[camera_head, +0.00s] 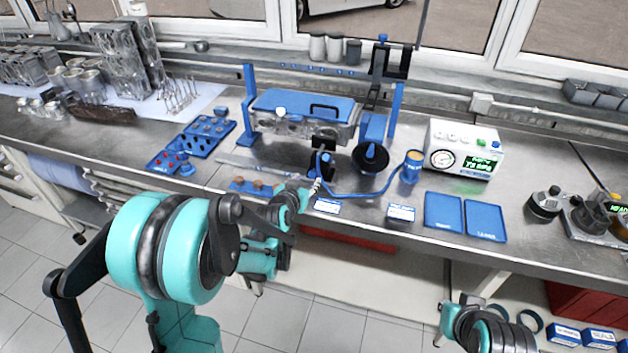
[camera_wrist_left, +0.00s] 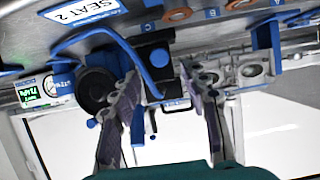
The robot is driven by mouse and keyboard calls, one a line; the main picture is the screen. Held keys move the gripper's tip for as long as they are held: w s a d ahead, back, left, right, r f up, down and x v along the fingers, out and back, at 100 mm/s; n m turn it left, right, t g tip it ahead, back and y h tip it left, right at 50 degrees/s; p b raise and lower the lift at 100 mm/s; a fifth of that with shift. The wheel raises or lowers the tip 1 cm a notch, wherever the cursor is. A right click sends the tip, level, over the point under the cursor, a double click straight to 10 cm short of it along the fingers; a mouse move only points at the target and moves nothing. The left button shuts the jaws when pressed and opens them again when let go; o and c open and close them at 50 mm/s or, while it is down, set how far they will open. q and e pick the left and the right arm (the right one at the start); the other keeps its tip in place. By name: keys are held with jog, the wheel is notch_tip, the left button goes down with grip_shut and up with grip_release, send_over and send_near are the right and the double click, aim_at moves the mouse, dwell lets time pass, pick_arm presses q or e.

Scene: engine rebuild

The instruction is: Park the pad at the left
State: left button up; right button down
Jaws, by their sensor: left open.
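My left gripper (camera_head: 317,184) is at the front of the blue test stand, by the bench's front edge. It is open; in the left wrist view its two fingers (camera_wrist_left: 163,112) stand apart. A small blue-and-black block (camera_head: 323,165) with a blue hose is just beyond the fingertips. In the left wrist view the block (camera_wrist_left: 153,57) shows between and beyond the fingers, and no grip on it is visible. I cannot tell for sure that this block is the pad. A round black-and-blue disc (camera_head: 370,158) stands to its right.
The blue-topped engine part (camera_head: 305,104) sits behind the block. Blue part trays (camera_head: 206,137) are to its left. A gauge box (camera_head: 463,147) and two flat blue trays (camera_head: 443,212) are to the right. A blue hose (camera_head: 352,192) runs toward an orange-topped cylinder (camera_head: 411,166).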

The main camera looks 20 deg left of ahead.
aim_at(312, 175)
pick_arm(q)
jog(key=b+x, duration=0.1)
jog(key=x, duration=0.5)
jog(key=shift+f, duration=0.15)
grip_shut()
